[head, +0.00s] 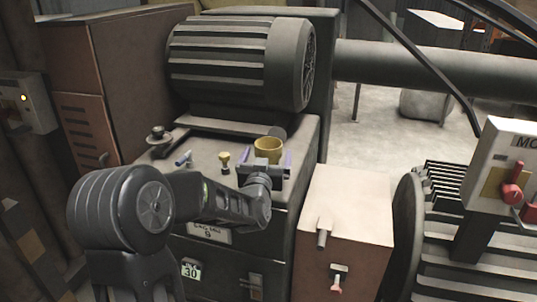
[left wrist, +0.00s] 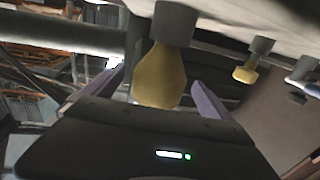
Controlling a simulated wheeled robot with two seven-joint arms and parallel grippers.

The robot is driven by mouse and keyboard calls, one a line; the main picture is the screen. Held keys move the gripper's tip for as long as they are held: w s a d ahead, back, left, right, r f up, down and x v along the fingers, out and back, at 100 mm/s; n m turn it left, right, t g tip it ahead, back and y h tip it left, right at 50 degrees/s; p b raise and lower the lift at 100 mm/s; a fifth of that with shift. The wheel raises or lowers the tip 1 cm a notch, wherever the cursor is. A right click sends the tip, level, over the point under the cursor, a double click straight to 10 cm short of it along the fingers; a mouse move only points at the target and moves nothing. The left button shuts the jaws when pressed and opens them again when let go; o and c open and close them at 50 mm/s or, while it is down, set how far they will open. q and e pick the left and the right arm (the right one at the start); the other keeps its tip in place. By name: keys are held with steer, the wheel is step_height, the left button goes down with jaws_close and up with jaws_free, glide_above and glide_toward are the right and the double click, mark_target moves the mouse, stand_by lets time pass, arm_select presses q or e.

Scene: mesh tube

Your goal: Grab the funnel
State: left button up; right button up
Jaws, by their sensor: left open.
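A yellow funnel (head: 268,146) stands wide end up at the front of the machine top (head: 205,147). In the left wrist view, which is tilted upside down, the funnel (left wrist: 160,76) narrows into a grey round fitting (left wrist: 175,22). My left gripper (head: 265,163) is open in front of the funnel, with its purple fingers on either side. In the wrist view my left gripper (left wrist: 158,80) also has the funnel between its fingers, with gaps visible on both sides. I cannot tell how deep the fingers reach. My right gripper is not in view.
A small yellow-topped fitting (head: 224,157), a grey-blue fitting (head: 184,158) and a black knob (head: 157,134) stand left of the funnel. A large ribbed motor (head: 235,62) rises behind it. A pinkish box (head: 345,205) stands to the right.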

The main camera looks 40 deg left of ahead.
arm_select(q)
steer(key=shift+w+a, duration=0.15)
steer(key=shift+w, duration=0.15)
steer(key=shift+p+x, duration=0.6)
steer(key=shift+x, duration=2)
steer(key=c, duration=1.5)
